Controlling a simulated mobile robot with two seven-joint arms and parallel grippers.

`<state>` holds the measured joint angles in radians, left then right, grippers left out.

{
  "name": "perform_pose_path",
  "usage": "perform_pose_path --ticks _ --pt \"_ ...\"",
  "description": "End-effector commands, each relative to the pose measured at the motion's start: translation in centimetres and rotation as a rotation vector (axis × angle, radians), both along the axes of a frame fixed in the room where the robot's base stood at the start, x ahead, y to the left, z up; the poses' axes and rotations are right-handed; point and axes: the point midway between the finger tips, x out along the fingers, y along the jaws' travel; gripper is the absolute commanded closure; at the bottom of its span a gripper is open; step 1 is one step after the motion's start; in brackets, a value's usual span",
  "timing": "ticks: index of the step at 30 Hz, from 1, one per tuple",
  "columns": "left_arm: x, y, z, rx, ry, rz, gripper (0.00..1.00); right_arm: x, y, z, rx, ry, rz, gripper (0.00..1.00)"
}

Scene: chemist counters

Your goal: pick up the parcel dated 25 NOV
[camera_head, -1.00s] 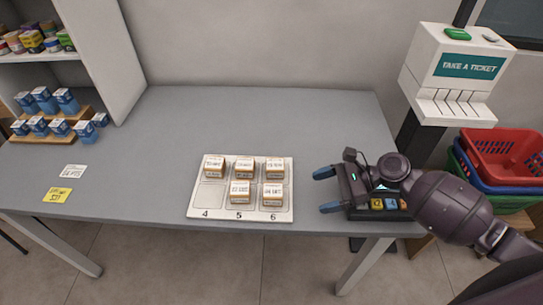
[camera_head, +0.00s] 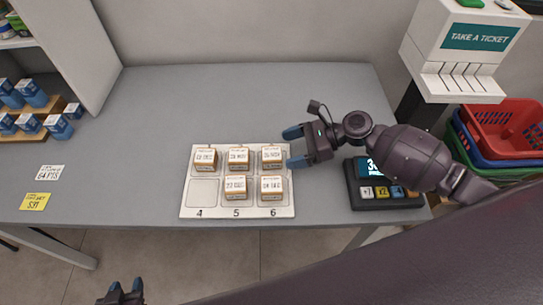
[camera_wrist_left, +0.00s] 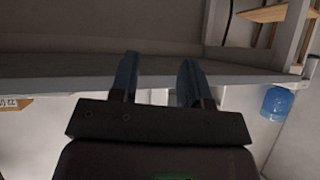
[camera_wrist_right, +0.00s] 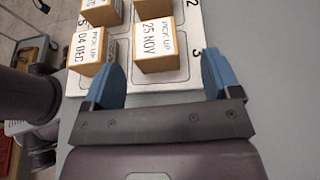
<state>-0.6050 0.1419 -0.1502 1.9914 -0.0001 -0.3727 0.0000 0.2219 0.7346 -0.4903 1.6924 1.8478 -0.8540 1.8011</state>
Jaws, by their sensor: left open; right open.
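The parcel dated 25 NOV (camera_wrist_right: 157,45) is a small tan box with a white label. It sits upright in the back right compartment of the white numbered tray (camera_head: 188,209); it also shows in the head view (camera_head: 272,158). My right gripper (camera_head: 296,147) is open just right of this parcel, its blue fingers pointing at it. In the right wrist view the parcel appears between the fingertips (camera_wrist_right: 161,58); I cannot tell whether they touch it. My left gripper (camera_head: 126,286) is open and empty, low in front of the counter.
Other parcels stand close by, including one dated 04 DEC (camera_wrist_right: 86,50) in the front right compartment. Compartment 4 is empty. A keypad device (camera_head: 385,200) is on the counter right of the tray. A ticket dispenser (camera_head: 465,60) and baskets (camera_head: 500,135) are further right.

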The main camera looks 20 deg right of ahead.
Motion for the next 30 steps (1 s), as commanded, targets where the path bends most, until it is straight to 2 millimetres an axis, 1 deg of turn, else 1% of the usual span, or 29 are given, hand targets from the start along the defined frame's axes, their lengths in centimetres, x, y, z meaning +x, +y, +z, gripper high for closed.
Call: perform_pose_path --ticks 5,12,15,21,29,30 --pt "0.6 -0.1 0.5 0.0 -0.016 -0.004 0.57 0.0 1.2 -0.6 0.001 0.0 0.0 0.17" --pt "1.1 -0.2 0.7 0.0 -0.027 -0.007 0.57 0.4 4.0 -2.1 0.001 -0.001 0.001 0.17" --pt "1.0 -0.2 0.7 0.001 -0.026 -0.007 0.57 0.5 4.5 -2.3 -0.001 0.0 -0.001 0.17" --pt "0.8 -0.1 0.5 0.001 -0.02 -0.006 0.57 0.5 4.5 -2.3 -0.001 0.0 -0.001 0.17" --pt "0.1 0.0 0.0 0.002 -0.003 -0.001 0.57 0.5 4.5 -2.3 -0.001 0.0 -0.001 0.57" --pt "0.0 0.0 0.0 0.002 -0.001 -0.001 0.57 0.5 4.5 -2.3 -0.001 0.0 -0.001 0.63"
